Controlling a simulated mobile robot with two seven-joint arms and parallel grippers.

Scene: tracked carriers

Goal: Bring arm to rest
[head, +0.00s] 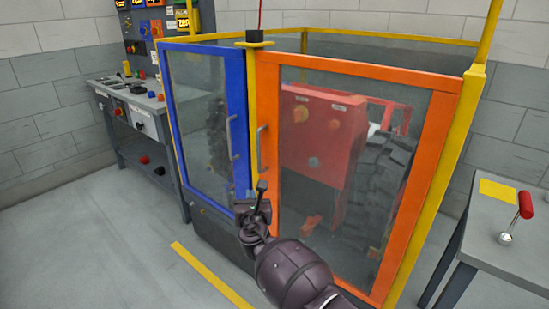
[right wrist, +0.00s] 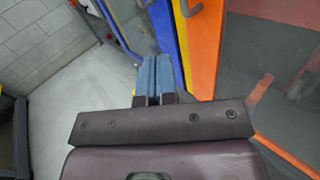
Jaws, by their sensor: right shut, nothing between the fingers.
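My right arm comes in from the bottom of the head view, with the right gripper (head: 262,192) in front of the guarded cell, near where the blue door (head: 240,110) and the orange door (head: 433,130) meet. In the right wrist view the two fingers of the right gripper (right wrist: 156,75) lie together, shut and empty. Both doors look closed, each with a grey vertical handle; the orange door's handle (head: 262,150) is just above my gripper. My left gripper is not in view.
Behind the orange door's pane is a red machine (head: 315,135). A grey control bench (head: 125,95) stands left. At right is a grey table (head: 495,265) with a red-handled lever (head: 525,205). A yellow line (head: 210,275) marks the floor; open floor lies at left.

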